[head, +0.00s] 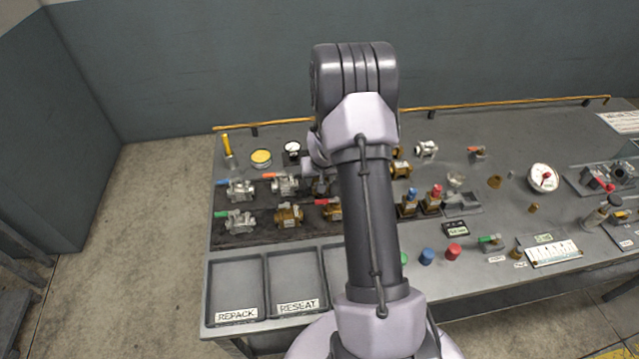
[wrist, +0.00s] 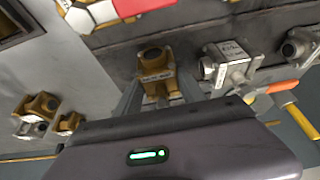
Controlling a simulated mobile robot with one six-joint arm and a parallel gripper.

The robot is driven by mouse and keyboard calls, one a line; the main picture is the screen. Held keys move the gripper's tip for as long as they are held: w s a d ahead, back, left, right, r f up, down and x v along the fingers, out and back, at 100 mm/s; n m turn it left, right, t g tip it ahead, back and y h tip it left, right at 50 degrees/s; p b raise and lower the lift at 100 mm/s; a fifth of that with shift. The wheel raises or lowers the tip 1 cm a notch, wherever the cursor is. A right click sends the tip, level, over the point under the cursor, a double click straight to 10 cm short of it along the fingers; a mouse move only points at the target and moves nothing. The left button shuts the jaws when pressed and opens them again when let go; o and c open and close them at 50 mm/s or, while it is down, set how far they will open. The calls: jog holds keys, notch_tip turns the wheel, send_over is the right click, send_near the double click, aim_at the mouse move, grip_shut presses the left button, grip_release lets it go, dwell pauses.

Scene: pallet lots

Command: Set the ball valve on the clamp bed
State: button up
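Several ball valves lie in two rows on the dark mat (head: 262,232). In the head view the silver ones include one with a blue handle (head: 240,189), one with an orange handle (head: 285,183) and one with a green handle (head: 240,221). A brass valve (head: 289,215) and a red-handled brass valve (head: 332,209) lie in the front row. In the wrist view my gripper (wrist: 161,88) is open over another brass valve (wrist: 155,62), one finger at each side; contact is unclear. My arm mostly hides this spot in the head view. A grey fixture (head: 592,184) at the right may be the clamp bed.
Trays marked REPACK (head: 236,289) and RESEAT (head: 295,281) lie at the front left. The orange-handled silver valve (wrist: 230,66) is close beside my gripper. A round gauge (head: 543,178) and small fittings crowd the bench's right side. A yellow rail (head: 500,105) runs along the back.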

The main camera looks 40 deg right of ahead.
grip_shut()
